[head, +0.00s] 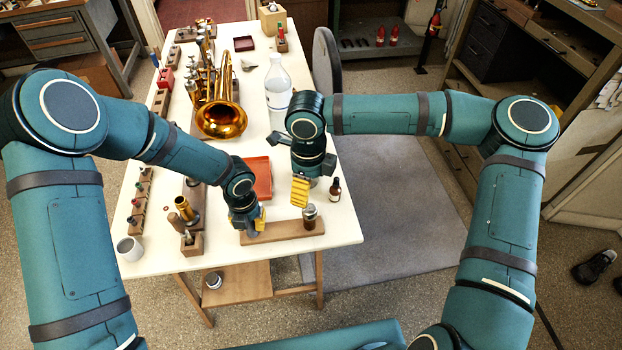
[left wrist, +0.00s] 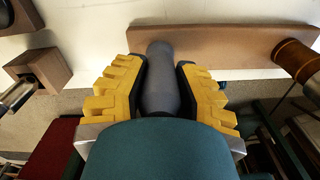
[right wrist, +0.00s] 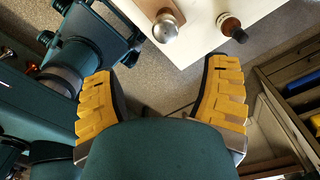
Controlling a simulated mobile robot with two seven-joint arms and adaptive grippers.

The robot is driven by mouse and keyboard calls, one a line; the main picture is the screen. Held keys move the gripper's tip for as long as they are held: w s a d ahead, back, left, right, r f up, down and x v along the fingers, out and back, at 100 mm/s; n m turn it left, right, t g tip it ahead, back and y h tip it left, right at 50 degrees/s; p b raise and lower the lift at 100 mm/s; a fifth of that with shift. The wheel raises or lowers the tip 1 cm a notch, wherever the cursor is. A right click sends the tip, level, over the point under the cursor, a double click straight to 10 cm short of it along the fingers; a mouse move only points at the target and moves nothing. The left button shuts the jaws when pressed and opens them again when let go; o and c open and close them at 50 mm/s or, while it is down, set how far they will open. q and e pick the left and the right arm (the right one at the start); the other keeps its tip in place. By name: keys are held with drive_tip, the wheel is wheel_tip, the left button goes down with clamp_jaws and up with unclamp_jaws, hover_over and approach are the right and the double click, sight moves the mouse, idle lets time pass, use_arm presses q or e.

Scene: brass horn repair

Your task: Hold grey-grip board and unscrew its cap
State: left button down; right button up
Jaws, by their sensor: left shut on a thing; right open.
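The wooden board (head: 283,232) lies along the front edge of the white table. Its grey grip (left wrist: 160,85) stands between the fingers of my left gripper (left wrist: 163,90), which is shut on it. At the board's right end is a brown jar (head: 314,227) with a metal cap (head: 309,211). The cap also shows from above in the right wrist view (right wrist: 166,28), and the jar's side shows in the left wrist view (left wrist: 295,60). My right gripper (head: 300,191) is open and empty, with yellow fingers, and appears just beyond the cap in the head view.
A dark bottle (head: 335,189) stands right of the jar, near the table's right edge. A red tray (head: 257,178) lies behind the board. A brass horn (head: 220,118) lies farther back.

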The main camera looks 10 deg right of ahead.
sight(310, 208)
use_arm(q)
drive_tip(key=shift+a+f, duration=0.1)
use_arm(e)
drive_tip(key=m, duration=1)
drive_tip(key=f+m, duration=0.1)
drive_tip(key=m, duration=0.5)
drive_tip(key=shift+s+a, duration=0.3)
drive_tip(key=shift+s, duration=0.1)
drive_tip(key=f+m, duration=0.2)
drive_tip(key=f, duration=0.1)
drive_tip(key=w+f+m, duration=0.1)
drive_tip(key=f+m, duration=0.1)
drive_tip(key=f, duration=0.2)
drive_tip(key=d+f+m, duration=0.1)
drive_tip(key=f+m, duration=0.1)
drive_tip(key=f, duration=0.1)
drive_tip(key=shift+w+f+m, duration=0.25)
drive_tip(key=shift+w+m, duration=0.05)
